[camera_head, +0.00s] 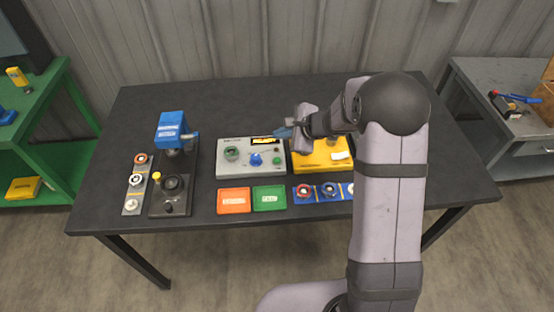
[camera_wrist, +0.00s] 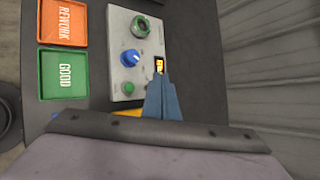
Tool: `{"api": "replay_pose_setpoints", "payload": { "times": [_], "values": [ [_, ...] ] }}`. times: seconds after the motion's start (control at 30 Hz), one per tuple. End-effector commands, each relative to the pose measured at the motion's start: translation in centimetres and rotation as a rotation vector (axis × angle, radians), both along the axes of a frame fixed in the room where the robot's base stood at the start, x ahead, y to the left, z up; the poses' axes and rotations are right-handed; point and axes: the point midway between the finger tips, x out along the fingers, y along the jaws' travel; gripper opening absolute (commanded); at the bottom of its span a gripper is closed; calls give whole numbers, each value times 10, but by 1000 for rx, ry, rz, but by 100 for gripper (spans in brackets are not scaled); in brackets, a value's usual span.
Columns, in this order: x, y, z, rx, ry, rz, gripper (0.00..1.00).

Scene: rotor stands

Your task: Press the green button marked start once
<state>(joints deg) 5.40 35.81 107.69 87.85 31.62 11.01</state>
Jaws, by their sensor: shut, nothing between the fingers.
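The grey control box (camera_head: 222,166) stands at the middle of the table, and it also shows in the wrist view (camera_wrist: 113,48). A small green button (camera_wrist: 128,88) sits at one end of its top face, beside a blue knob (camera_wrist: 130,58); the button also shows in the head view (camera_head: 276,160). Any start marking is too small to read. My gripper (camera_head: 280,132) is shut and empty, its blue fingers (camera_wrist: 161,82) above the box's back right corner, by the lit display (camera_wrist: 159,66). The fingers appear apart from the button.
A round green-rimmed fixture (camera_head: 231,154) sits on the box's left. A yellow box (camera_head: 305,163) stands to the right under my arm. Orange (camera_head: 233,201) and green (camera_head: 269,199) trays lie in front. A blue-headed press (camera_head: 171,128) stands left. The table's back left is clear.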

Motion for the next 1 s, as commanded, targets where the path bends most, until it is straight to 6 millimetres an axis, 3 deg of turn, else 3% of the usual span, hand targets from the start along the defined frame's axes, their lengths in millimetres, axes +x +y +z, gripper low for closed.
{"api": "replay_pose_setpoints", "payload": {
  "times": [0.47, 1.0],
  "values": [
    [-1, 0, -10, -2, 0, 3, 0],
    [-1, 0, -69, -2, -1, 3, 0]
  ]
}}
